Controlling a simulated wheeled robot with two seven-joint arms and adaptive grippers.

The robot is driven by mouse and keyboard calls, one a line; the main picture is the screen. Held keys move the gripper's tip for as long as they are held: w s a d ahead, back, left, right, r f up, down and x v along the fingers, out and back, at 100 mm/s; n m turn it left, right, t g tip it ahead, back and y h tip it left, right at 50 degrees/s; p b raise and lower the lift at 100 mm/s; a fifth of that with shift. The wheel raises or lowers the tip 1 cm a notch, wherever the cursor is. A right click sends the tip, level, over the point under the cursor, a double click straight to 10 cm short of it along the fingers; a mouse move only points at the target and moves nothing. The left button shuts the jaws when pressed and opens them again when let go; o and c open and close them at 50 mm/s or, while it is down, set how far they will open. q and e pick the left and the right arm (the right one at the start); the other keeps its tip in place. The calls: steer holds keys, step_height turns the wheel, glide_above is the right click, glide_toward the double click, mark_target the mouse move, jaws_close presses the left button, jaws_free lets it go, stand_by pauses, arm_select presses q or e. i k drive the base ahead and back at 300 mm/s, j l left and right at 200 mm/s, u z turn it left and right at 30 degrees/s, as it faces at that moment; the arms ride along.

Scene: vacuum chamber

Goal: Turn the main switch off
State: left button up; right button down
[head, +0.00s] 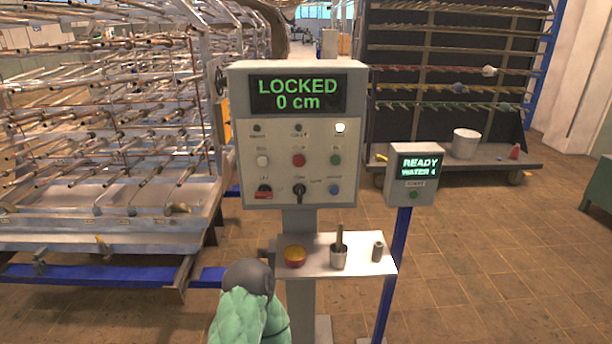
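The control panel (238,130) stands upright on a grey post in the middle of the head view. Its display (298,95) reads "LOCKED 0 cm" in green. A dark switch with red on it (264,191) sits at the lower left of the panel. A black rotary knob (299,190) sits to its right. The labels are too small to read, so I cannot tell for sure which is the main switch or its position. A green padded part with a dark rounded end, probably my arm, rises at the bottom, below the panel. No gripper fingers show.
A smaller box reading "READY" (411,181) stands right on a blue post. Pipe racks (110,130) fill the left.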

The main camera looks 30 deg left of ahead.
mark_target(265, 191)
steer(key=u, duration=1.15)
